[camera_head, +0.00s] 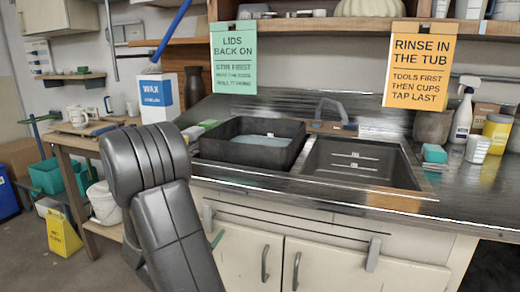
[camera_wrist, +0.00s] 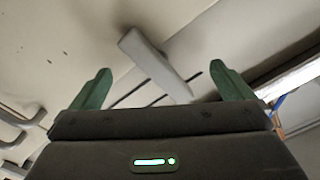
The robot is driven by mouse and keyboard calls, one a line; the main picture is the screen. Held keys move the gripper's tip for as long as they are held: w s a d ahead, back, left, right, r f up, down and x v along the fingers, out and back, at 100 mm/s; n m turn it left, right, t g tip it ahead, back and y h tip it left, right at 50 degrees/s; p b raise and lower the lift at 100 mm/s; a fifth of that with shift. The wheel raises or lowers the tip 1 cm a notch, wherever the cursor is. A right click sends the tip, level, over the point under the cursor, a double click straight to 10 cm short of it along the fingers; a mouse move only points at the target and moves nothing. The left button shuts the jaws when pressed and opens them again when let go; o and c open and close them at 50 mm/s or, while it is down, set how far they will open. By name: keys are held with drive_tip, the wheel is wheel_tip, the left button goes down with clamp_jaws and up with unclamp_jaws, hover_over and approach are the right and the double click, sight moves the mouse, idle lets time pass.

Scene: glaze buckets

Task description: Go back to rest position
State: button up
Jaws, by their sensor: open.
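My gripper (camera_wrist: 163,88) shows in the wrist view with its two green fingers spread wide apart. It is open and nothing is between the fingers. The gripper itself is mostly hidden behind the arm there.
A black tub (camera_head: 252,150) holding water and an empty sink basin (camera_head: 362,168) sit in the metal counter (camera_head: 450,200). Cream cabinets (camera_head: 330,265) stand below. Bare floor shows at lower left.

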drive_tip(key=n+p, duration=0.4)
drive_tip(key=p, duration=0.1)
drive_tip(key=shift+r+n+p, duration=0.2)
drive_tip(key=shift+n+p, duration=0.1)
drive_tip(key=shift+p, duration=0.05)
drive_tip(key=shift+f+n+p, duration=0.15)
drive_tip(key=shift+n+p, duration=0.55)
drive_tip(key=shift+p, duration=0.05)
